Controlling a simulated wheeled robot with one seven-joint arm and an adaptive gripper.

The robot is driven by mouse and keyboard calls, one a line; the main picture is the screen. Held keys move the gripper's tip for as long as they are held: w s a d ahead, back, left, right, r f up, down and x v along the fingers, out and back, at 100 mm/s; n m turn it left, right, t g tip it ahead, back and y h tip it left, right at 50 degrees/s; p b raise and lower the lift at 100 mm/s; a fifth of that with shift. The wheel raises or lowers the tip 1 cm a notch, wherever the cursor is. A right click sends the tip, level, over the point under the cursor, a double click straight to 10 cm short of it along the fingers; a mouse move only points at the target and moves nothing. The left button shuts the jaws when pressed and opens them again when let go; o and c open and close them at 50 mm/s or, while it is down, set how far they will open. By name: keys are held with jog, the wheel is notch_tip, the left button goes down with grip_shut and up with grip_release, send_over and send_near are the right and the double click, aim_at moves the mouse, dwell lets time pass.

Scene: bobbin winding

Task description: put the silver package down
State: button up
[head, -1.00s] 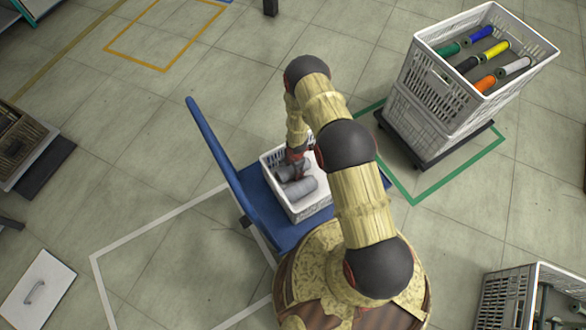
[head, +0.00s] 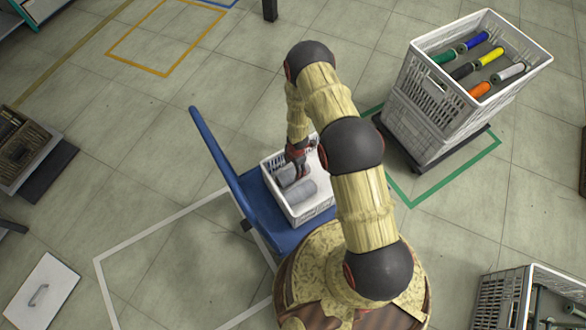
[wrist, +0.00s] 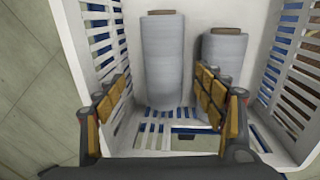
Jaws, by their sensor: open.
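I cannot tell which package is the one named.
The crate's slotted walls (wrist: 88,45) stand close around the fingers. A tall white crate (head: 432,105) with several coloured packages stands at the right, and another crate (head: 500,298) at the lower right.

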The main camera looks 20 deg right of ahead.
notch_tip(320, 180, up, 3)
jog(key=shift+s+r+p, duration=0.1)
jog(key=shift+s+p, duration=0.05)
jog(key=shift+p, duration=0.3)
jog(key=w+d+r+m, duration=0.2)
jog(key=w+r, duration=0.3)
jog(key=r, duration=0.5)
notch_tip(320, 180, up, 39)
jog(key=m+t+h, duration=0.2)
jog(key=m+t, duration=0.1)
jog(key=m, duration=0.7)
send_over(294, 172)
jog(key=d, duration=0.3)
jog(key=s+a+r+m, duration=0.2)
jog(key=s+r+m, duration=0.3)
jog(key=s+r, duration=0.85)
jog(key=s+a+r+m+t+y, duration=0.1)
jog(key=s+a+r+m, duration=0.1)
jog(key=s, duration=0.9)
jog(key=shift+a+r+m+y, duration=0.15)
jog(key=shift+a+m+y, duration=0.25)
jog(key=shift+m, duration=0.3)
jog(key=shift+s, duration=0.1)
